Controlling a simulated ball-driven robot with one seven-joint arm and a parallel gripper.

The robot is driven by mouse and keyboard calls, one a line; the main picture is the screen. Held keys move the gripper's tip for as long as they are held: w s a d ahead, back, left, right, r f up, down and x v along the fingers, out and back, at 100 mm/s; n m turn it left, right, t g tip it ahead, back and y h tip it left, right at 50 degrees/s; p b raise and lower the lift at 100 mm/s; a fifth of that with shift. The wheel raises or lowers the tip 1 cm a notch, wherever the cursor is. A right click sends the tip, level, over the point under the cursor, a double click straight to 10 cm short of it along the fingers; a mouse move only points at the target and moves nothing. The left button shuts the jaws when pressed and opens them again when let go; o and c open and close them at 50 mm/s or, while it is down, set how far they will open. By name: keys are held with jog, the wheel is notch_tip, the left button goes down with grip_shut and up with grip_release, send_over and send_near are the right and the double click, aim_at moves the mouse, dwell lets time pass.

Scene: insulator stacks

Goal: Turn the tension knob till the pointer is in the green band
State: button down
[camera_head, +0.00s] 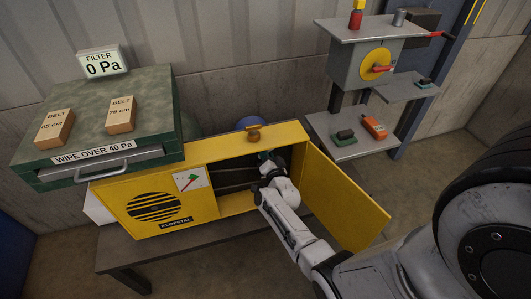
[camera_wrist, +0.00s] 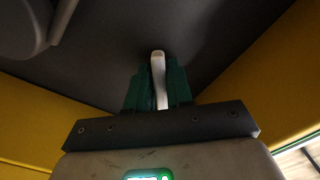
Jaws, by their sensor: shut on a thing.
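The yellow machine housing (camera_head: 213,204) has its door (camera_head: 342,204) swung open to the right. My gripper (camera_head: 268,158) reaches into the opening. In the wrist view its green fingers (camera_wrist: 158,88) are shut on a narrow pale handle (camera_wrist: 158,66). I cannot tell for sure whether this handle is the tension knob; my arm hides most of it in the head view. A white gauge plate (camera_head: 189,179) with green and red marks is on the housing front, left of the opening. The marks are too small to tell whether the pointer is in the green band.
A dark round part (camera_wrist: 22,28) shows at the wrist view's upper left. A green cabinet (camera_head: 158,105) bearing two belt boxes stands left. A grey stand (camera_head: 351,60) with shelves stands right. The open door is close to my arm.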

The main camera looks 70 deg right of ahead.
jog(key=shift+a+f, duration=0.1)
jog(key=shift+f, duration=0.05)
jog(key=c, duration=1.2)
grip_release()
jog(key=shift+o, duration=0.2)
jog(key=p+v, duration=0.2)
jog(key=v, duration=0.8)
jog(key=shift+s+a, duration=0.25)
jog(key=shift+s, duration=0.05)
